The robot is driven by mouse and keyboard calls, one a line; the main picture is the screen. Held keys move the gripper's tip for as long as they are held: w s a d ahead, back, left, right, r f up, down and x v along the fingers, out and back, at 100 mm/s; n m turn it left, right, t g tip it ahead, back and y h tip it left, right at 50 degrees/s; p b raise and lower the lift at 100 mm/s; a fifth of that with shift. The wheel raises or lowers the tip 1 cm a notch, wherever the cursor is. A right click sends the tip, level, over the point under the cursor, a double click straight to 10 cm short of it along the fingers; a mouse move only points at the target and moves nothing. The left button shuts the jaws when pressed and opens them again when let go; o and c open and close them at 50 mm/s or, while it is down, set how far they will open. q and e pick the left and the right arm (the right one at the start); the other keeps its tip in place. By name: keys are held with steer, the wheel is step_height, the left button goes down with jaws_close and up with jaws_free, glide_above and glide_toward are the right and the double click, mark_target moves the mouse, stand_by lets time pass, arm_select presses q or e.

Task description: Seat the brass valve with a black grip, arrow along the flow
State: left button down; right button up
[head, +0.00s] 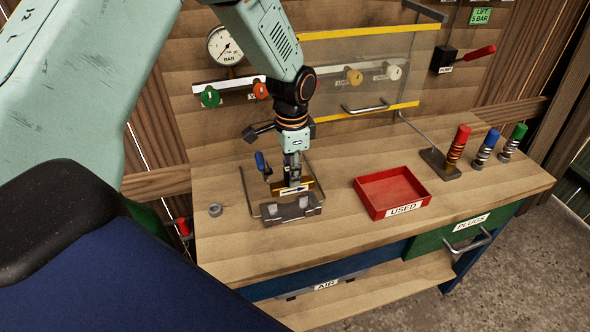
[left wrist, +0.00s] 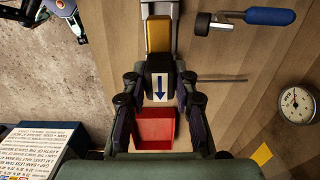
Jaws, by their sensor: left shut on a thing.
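My left gripper (head: 292,174) points down over the bench and is shut on a brass piece (head: 305,186) with a white plate bearing a blue arrow. In the head view the arrow points right. The left wrist view shows the brass piece (left wrist: 159,36) and the arrow plate between the fingers (left wrist: 160,88), the arrow pointing down. A blue-gripped lever (head: 262,164) stands close left.
A red tray marked USED (head: 370,204) lies to the right. A grey ring (head: 215,210) lies left. Red, blue and green plugs (head: 483,153) stand at the far right. The panel behind has a gauge (head: 224,46) and knobs. Bench between block and tray is clear.

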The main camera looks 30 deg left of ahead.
mark_target(288, 184)
arm_select(q)
steer(key=shift+s+a, duration=0.3)
steer(key=shift+a, duration=0.35)
steer(key=shift+w+d, duration=0.2)
steer(key=shift+d, duration=0.2)
steer(key=shift+w+d, duration=0.1)
steer(key=shift+d, duration=0.1)
steer(key=shift+p, duration=0.3)
steer(key=shift+s+a+f+b, duration=0.2)
steer(key=shift+a+f+b, duration=0.05)
steer(key=shift+f, duration=0.25)
steer(key=shift+s+a+f+b, duration=0.15)
steer(key=shift+a+f+b, duration=0.1)
steer(key=shift+f, duration=0.55)
steer(key=shift+w+d+f+b, duration=0.15)
steer(key=shift+d+f+b, duration=0.15)
steer(key=shift+f, duration=0.15)
steer(key=shift+w+d+f+b, duration=0.15)
steer(key=shift+f+b, duration=0.15)
steer(key=shift+f, duration=0.3)
steer(key=shift+s+a, duration=0.2)
steer(key=shift+a, duration=0.2)
steer(key=shift+w+d, duration=0.15)
steer(key=shift+d, duration=0.15)
arm_select(e)
steer(key=shift+a+f, duration=0.1)
steer(key=shift+f, duration=0.6)
